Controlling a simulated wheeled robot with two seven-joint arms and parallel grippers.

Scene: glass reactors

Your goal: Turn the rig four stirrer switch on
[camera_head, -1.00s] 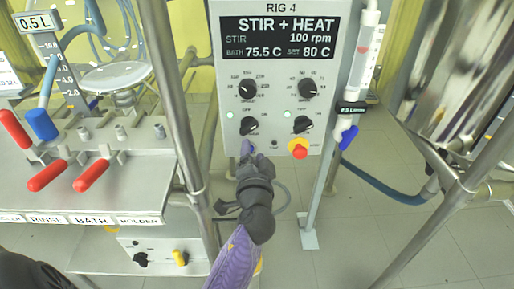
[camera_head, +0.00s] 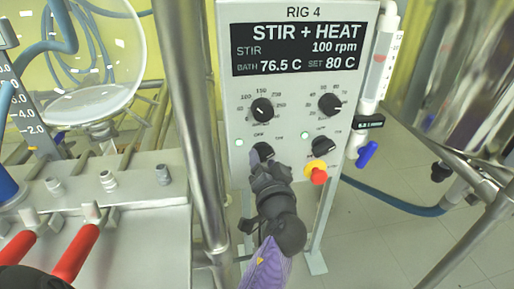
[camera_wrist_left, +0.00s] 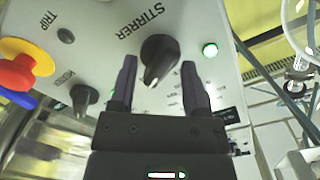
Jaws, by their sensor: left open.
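The rig 4 panel (camera_head: 238,100) fills the middle of the head view; its display (camera_head: 295,48) reads STIR + HEAT, 100 rpm. The lower left black knob (camera_head: 262,150) is the stirrer switch, partly hidden by my left gripper (camera_head: 260,165). In the left wrist view the knob (camera_wrist_left: 158,58), by the label STIRRER, lies between the open fingers of my left gripper (camera_wrist_left: 159,72). Its white mark points downward there. Whether the fingers touch it I cannot tell. A lit green lamp (camera_wrist_left: 210,49) is beside it. My right gripper is not in view.
The lower right knob (camera_head: 324,146) and a red button on a yellow base (camera_head: 317,173) are close to my left gripper's right. A metal post (camera_head: 192,120) stands left of the panel. A bench with red handles (camera_head: 76,252) is at the left.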

